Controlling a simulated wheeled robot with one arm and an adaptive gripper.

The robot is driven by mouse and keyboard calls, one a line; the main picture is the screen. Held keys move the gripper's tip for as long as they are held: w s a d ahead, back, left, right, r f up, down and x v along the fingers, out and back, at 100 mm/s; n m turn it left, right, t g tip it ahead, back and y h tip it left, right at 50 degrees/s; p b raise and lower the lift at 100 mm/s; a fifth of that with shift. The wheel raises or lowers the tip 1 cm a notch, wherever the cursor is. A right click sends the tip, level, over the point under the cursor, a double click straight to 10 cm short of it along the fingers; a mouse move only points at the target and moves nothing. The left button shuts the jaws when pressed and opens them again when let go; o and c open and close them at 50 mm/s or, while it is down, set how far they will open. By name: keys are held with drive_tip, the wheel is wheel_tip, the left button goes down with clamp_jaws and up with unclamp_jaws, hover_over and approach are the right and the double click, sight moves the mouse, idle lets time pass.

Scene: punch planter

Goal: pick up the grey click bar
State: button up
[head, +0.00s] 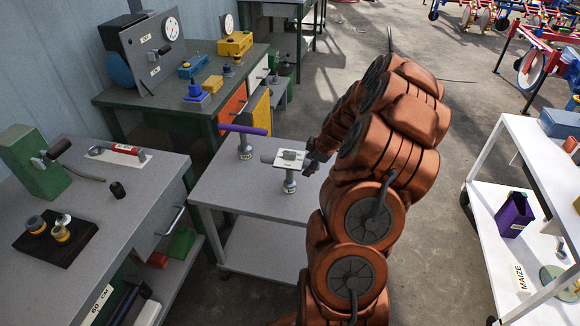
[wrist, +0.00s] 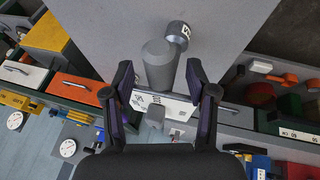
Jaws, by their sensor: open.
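The grey click bar (head: 267,158) lies across the top of a short labelled stand (head: 289,183) on the small grey table. A white plate (head: 283,164) with a small grey piece shows at its middle. My gripper (head: 314,163) is at the bar's right end, its fingers partly hidden by my arm. In the wrist view, my gripper (wrist: 160,74) is open, with the grey bar (wrist: 158,62) showing between its two fingers. The white plate (wrist: 178,104) lies behind the fingers in that view. I cannot tell whether the fingers touch the bar.
A purple bar (head: 243,130) on a similar stand (head: 245,150) is to the left on the same table (head: 235,187). A workbench (head: 150,195) with a green block (head: 34,162) stands at left. A white shelf (head: 540,150) stands at right. The table's front area is clear.

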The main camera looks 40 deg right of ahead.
drive_tip(key=shift+w+f, duration=0.3)
drive_tip(key=shift+f, duration=0.35)
drive_tip(key=shift+c, duration=0.2)
clamp_jaws()
